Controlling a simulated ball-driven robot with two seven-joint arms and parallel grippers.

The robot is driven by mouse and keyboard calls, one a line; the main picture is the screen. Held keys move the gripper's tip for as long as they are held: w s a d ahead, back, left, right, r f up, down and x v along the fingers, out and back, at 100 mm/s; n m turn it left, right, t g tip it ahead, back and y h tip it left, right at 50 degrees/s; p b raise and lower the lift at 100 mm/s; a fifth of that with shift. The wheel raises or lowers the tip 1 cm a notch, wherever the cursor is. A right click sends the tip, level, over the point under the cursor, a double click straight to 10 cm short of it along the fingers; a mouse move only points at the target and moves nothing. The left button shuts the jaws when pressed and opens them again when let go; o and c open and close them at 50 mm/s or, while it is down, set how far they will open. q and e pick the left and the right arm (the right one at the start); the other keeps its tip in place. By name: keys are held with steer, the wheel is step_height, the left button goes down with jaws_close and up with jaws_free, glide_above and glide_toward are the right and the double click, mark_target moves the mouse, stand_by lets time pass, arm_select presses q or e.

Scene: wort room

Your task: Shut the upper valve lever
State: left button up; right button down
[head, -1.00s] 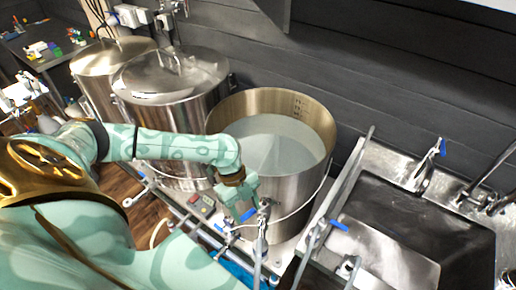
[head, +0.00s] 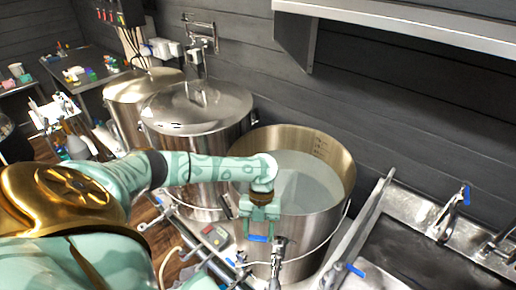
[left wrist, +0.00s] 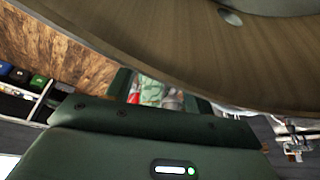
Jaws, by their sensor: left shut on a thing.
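My left gripper (head: 260,222) is at the front wall of the open steel kettle (head: 335,222), pointing down. A blue valve lever (head: 257,238) shows right at its fingertips, beside a steel valve (head: 278,246). The jaws are shut on this upper lever; the fingers hide part of it. In the left wrist view the two dark fingers (left wrist: 160,95) stand below the curved kettle wall (left wrist: 150,48); the lever cannot be made out there. My right gripper is not in view.
Pale liquid fills the kettle. Two lidded kettles (head: 203,108) stand to the left. A sink (head: 410,245) with blue-levered taps (head: 467,194) is at the right. A small control box (head: 215,237) and hoses lie along the front. A shelf (head: 430,30) overhangs the wall.

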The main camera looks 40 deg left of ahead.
arm_select(q)
steer(key=shift+w+a+m, duration=0.1)
steer(key=shift+w+m, duration=0.05)
steer(key=shift+m, duration=0.15)
steer(key=o, duration=1.4)
steer(key=p+v, duration=0.1)
steer(key=v, duration=1.5)
steer(key=shift+w+r, duration=0.1)
steer(key=shift+r, duration=0.1)
